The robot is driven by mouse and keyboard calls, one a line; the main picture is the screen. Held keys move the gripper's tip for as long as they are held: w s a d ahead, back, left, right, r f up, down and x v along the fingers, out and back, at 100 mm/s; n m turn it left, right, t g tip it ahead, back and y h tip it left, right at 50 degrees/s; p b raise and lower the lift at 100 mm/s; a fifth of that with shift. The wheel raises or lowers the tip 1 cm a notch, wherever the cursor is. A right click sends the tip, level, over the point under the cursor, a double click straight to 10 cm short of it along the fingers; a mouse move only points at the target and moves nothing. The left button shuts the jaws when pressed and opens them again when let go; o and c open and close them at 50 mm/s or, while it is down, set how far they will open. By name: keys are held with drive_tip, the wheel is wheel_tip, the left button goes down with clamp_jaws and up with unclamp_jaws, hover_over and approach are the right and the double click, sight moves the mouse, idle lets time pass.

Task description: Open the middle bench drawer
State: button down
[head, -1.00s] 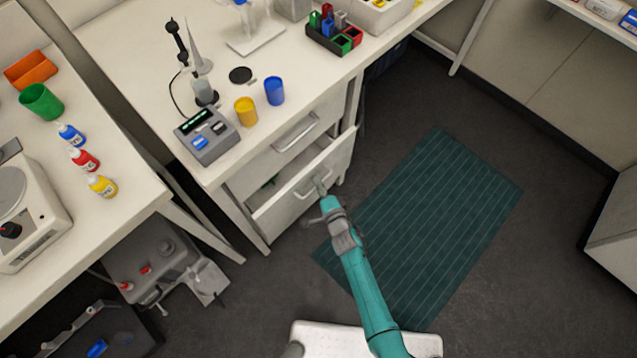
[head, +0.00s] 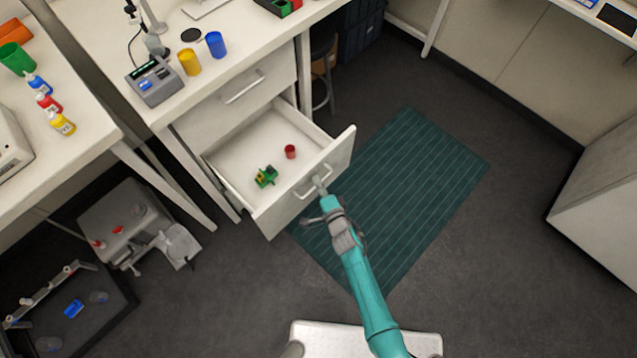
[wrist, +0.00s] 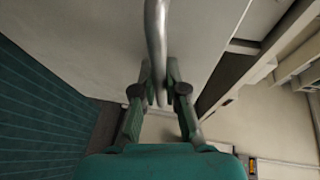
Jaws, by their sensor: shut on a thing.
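The bench drawer (head: 288,205) below the closed upper drawer is pulled well out, with its inside showing in the head view. It holds a green piece with some yellow (head: 266,177) and a small red cup (head: 290,152). My gripper (head: 320,188) is at the drawer front, shut on its bar handle (head: 309,189). In the wrist view the metal handle (wrist: 156,40) runs down between the two fingers (wrist: 160,88). The exact contact of the fingertips is hard to see.
The upper drawer (head: 243,92) is shut. A yellow cup (head: 189,62), a blue cup (head: 215,45) and a grey device (head: 154,82) stand on the bench. A green mat (head: 400,190) lies on the floor at right. A grey machine (head: 125,222) stands on the floor at left.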

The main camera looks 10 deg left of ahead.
drive_tip(key=shift+s+d, duration=0.15)
drive_tip(key=c, duration=1.2)
unclamp_jaws()
drive_tip(key=v, duration=1.2)
